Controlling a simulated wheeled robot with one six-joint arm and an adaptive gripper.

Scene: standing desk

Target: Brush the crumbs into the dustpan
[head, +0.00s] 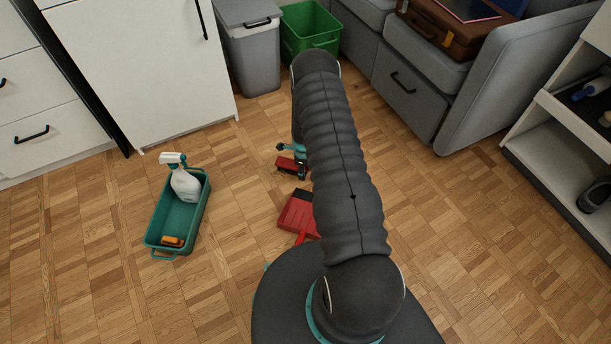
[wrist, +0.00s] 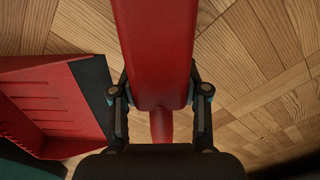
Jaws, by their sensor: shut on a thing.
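My gripper (head: 292,160) is shut on a red hand brush (head: 287,163), low over the wooden floor. In the wrist view the brush (wrist: 157,50) runs between the fingers (wrist: 161,97), its narrow handle toward the palm. Its bristles are hidden, and I cannot tell if it touches the floor. The red dustpan (head: 296,212) lies on the floor, closer to my base than the brush, its black lip facing the brush side. In the wrist view the ribbed dustpan (wrist: 45,100) is at the left, apart from the brush. I cannot make out any crumbs; my arm hides part of the floor.
A teal caddy (head: 157,237) with a white spray bottle (head: 183,180) and an orange item (head: 172,241) stands left. A grey bin (head: 251,60) and green crate (head: 309,32) stand behind. A grey sofa (head: 418,75) and shelf (head: 555,150) are right. Floor between is clear.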

